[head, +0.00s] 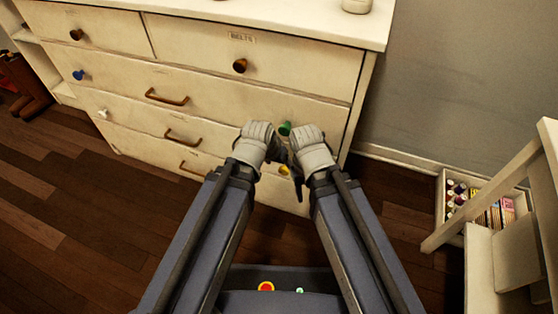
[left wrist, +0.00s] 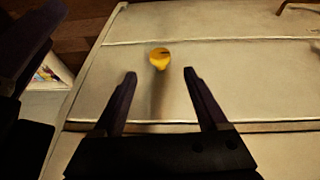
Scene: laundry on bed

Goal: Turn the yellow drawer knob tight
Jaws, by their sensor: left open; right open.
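The yellow knob (head: 284,170) is on a lower right drawer front of the cream dresser, partly framed by my two grippers in the head view. In the left wrist view the yellow knob (left wrist: 159,58) is round, with a dark mark on its face, and stands just beyond and between the fingertips. My left gripper (left wrist: 160,74) is open and empty, pointing at the knob without visible contact. My left gripper (head: 276,155) is up and left of the knob in the head view. My right gripper (head: 297,184) is open, just right of the knob; its fingertips are small and dark there.
A green knob (head: 285,128) sits above, between my wrists. A blue knob (head: 78,75), a white knob (head: 102,113) and brown handles (head: 167,97) are farther left. A crate (head: 441,210) of bottles and a white wooden frame (head: 490,200) stand at the right.

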